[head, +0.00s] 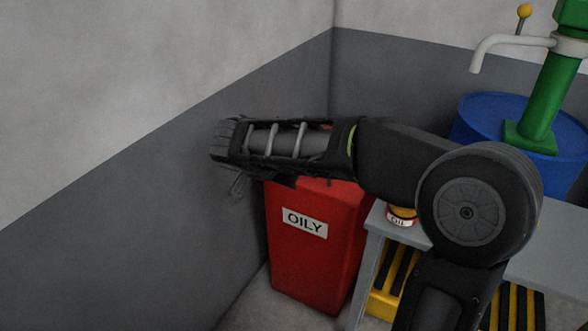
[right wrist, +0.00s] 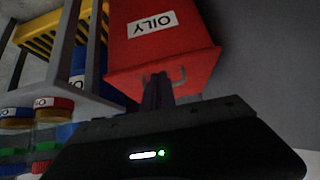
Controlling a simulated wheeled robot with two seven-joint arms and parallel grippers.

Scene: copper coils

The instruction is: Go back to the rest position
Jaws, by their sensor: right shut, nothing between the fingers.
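My right arm reaches in from the right in the head view and stretches left above a red bin (head: 315,255) labelled OILY. My right gripper (head: 238,186) is a small dark shape at the arm's far end, left of the bin and in front of the grey wall. In the right wrist view the fingers of my right gripper (right wrist: 158,88) are together, with nothing seen between them. The bin (right wrist: 160,50) shows upside down beyond them. My left gripper is in neither view.
A blue drum (head: 490,118) with a green pump (head: 545,95) stands behind. Walls (head: 150,200) close off the left and back.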

